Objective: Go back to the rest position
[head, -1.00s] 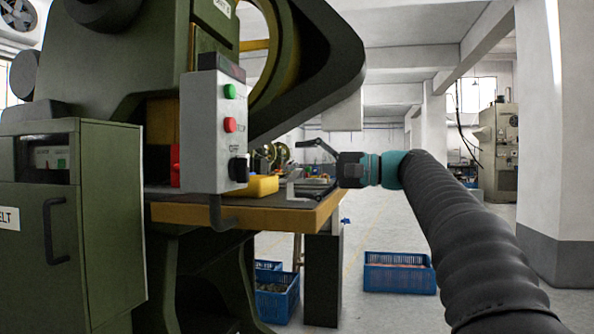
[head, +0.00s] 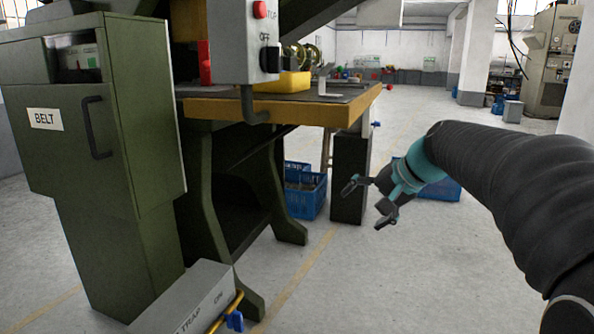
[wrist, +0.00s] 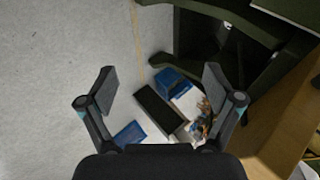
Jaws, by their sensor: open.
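My gripper (head: 366,203) is open and empty, over the floor in front of the machine's table in the head view. Its two fingers are spread apart. In the wrist view my gripper (wrist: 158,88) also shows its fingers wide apart, with floor and the foot of the machine beyond them. Nothing is between the fingers. My arm comes in from the right of the head view.
The green press with its wooden-edged table (head: 300,109) stands left of my gripper. A BELT cabinet (head: 75,150) and a grey box (head: 185,300) are at left. Blue crates (head: 303,203) sit beneath and behind. Open floor (head: 400,280) lies in front.

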